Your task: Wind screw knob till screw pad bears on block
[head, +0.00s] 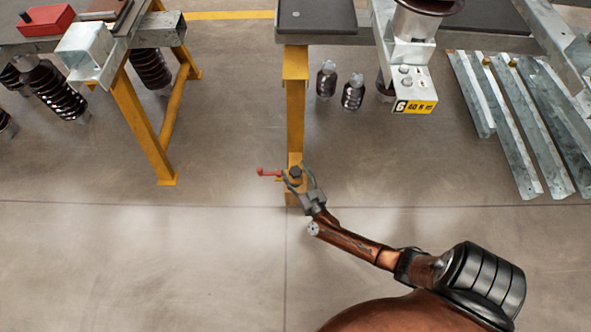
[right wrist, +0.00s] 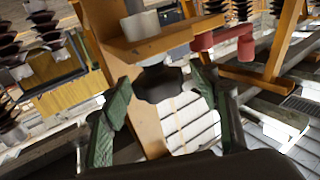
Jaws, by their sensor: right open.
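A dark lobed screw knob (right wrist: 160,84) hangs under a yellow bracket (right wrist: 165,42) in the right wrist view, below a grey collar (right wrist: 163,57). The block cannot be made out. My right gripper (right wrist: 160,97) is open, with its green finger pads on either side of the knob, apart from it. In the head view the right gripper (head: 298,183) is around the dark knob (head: 296,172) at the foot of a yellow post. My left gripper is not in view.
A red crank-like lever (right wrist: 222,40) sticks out beside the bracket, also in the head view (head: 268,172). The yellow post (head: 295,110) stands behind it under a dark bench top (head: 316,18). Metal channels (head: 515,125) lie at right.

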